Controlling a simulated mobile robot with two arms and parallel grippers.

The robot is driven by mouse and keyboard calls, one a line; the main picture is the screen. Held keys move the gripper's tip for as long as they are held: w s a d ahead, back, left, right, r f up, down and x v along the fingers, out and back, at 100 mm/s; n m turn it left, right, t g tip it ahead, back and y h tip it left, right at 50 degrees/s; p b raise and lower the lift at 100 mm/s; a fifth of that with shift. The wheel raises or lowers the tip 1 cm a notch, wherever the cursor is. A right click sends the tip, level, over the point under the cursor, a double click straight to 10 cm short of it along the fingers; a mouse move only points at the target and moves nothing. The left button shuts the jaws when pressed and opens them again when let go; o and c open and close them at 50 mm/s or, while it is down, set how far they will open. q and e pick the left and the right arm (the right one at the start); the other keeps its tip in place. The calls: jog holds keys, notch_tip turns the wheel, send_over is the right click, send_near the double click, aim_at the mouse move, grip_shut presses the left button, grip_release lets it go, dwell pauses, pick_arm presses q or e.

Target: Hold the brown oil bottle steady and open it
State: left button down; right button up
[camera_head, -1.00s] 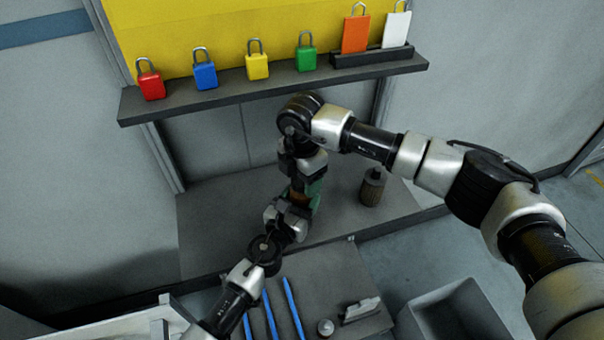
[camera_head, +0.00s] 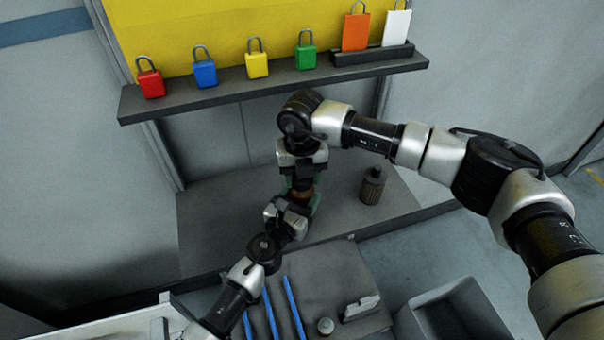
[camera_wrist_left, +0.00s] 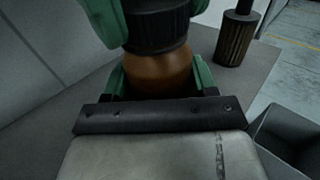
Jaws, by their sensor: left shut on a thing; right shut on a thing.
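The brown oil bottle (camera_head: 302,193) stands at the middle of the grey worktop, mostly hidden between my two grippers. In the left wrist view its rounded amber-brown body (camera_wrist_left: 160,73) shows below a black ribbed cap (camera_wrist_left: 157,30). My left gripper (camera_wrist_left: 162,78) has its green fingers shut on either side of the bottle's body. My right gripper (camera_head: 303,178) comes from above. Its green fingers are shut around the black cap, which appears to sit on the bottle. I cannot tell whether the cap is loose.
A dark brown ribbed container (camera_head: 372,187) stands to the right on the worktop (camera_head: 225,225). Behind, a shelf (camera_head: 225,95) holds several coloured padlocks and two tags. In front lie blue rods (camera_head: 270,315), a small round pot (camera_head: 326,326) and a grey bin (camera_head: 450,315).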

jog(key=n, duration=1.7)
jog(key=shift+n, duration=0.4)
jog(key=n, duration=0.3)
jog(key=shift+n, duration=0.3)
jog(key=n, duration=0.4)
jog(key=shift+r, duration=0.1)
jog(key=n, duration=0.3)
jog(key=shift+n, duration=0.4)
jog(key=n, duration=0.3)
jog(key=shift+n, duration=0.4)
jog(key=n, duration=0.3)
jog(key=shift+n, duration=0.4)
jog(key=n, duration=0.5)
jog(key=shift+n, duration=0.3)
jog(key=shift+r, duration=0.15)
jog(key=shift+r, duration=1)
